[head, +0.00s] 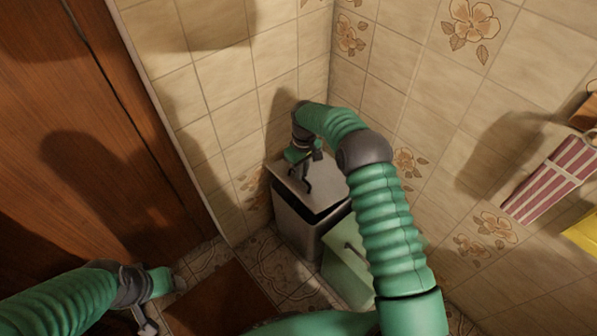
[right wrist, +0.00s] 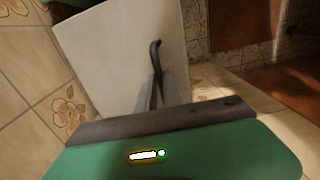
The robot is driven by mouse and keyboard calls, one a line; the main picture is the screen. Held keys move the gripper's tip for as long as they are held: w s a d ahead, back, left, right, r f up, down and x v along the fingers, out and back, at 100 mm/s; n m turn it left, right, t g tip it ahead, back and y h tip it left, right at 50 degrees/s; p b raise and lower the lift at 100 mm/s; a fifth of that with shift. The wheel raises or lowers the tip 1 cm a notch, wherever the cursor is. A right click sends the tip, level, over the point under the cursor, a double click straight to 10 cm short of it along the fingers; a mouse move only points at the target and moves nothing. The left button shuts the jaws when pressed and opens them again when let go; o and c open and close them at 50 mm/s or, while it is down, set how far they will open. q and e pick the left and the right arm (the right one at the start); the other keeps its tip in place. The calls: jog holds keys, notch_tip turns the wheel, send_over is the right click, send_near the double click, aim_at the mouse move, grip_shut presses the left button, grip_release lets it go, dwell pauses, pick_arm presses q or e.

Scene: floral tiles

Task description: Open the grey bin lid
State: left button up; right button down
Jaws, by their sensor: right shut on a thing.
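The grey bin (head: 298,232) stands in the tiled corner. Its flat lid (head: 325,199) has a dark curved handle (head: 308,184) on top. A dark band shows under the lid's front edge; I cannot tell whether it is a gap or a rim. My right gripper (head: 308,164) is over the lid. In the right wrist view, the right gripper (right wrist: 164,88) is shut on the dark handle (right wrist: 154,52), with the pale lid (right wrist: 105,55) behind it. My left gripper (head: 146,326) is low at the left, away from the bin; its fingers are partly cut off by the frame.
A pale green box (head: 345,262) stands right beside the bin, partly hidden by my right arm. Tiled walls (head: 225,110) close in behind and to the right. A wooden door (head: 70,130) is at the left. A brown mat (head: 222,300) lies on the floor. A striped object (head: 548,180) hangs at the right.

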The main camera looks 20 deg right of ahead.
pick_arm(q)
jog(key=p+v, duration=0.2)
jog(key=v, duration=0.1)
jog(key=p+v, duration=0.1)
jog(key=shift+w+a+r, duration=0.25)
jog(key=shift+r, duration=0.05)
pick_arm(e)
jog(key=w+d+r, duration=0.1)
jog(key=d+r, duration=0.4)
jog(key=shift+w, duration=0.15)
jog(key=shift+d, duration=0.1)
jog(key=c, duration=1.8)
grip_release()
jog(key=o, duration=0.3)
jog(key=shift+w+d+f, duration=0.2)
jog(key=shift+f, duration=0.1)
pick_arm(q)
jog(key=r+p, duration=0.5)
jog(key=shift+w+d+r, duration=0.1)
jog(key=shift+w+d, duration=0.1)
jog(key=shift+d, duration=0.05)
pick_arm(e)
notch_tip(320, 180, up, 18)
jog(key=shift+d+f, duration=0.1)
jog(key=shift+f, duration=0.1)
